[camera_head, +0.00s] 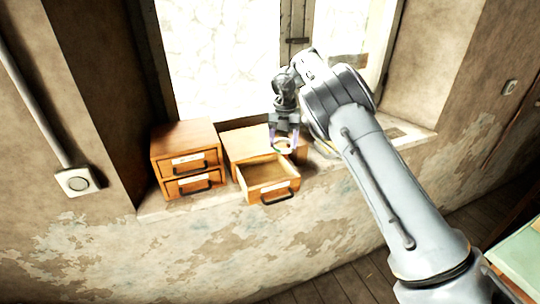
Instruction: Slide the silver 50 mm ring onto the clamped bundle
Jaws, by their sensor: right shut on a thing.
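My right gripper (283,146) is above the back right part of an open drawer (266,175) on the window sill, pointing down. It is shut on a small, pale ring-like thing (284,152), seen between the fingertips. It looks like the silver ring, but it is too small to read its size. I cannot tell how far above the drawer it is. The clamped bundle is not in view. My left gripper is not in view.
A closed two-drawer wooden cabinet (187,157) stands left of the open-drawer cabinet (240,141) on the sill (152,208). The window is behind. A green-topped surface (520,258) shows at the lower right. The floor below the sill is clear.

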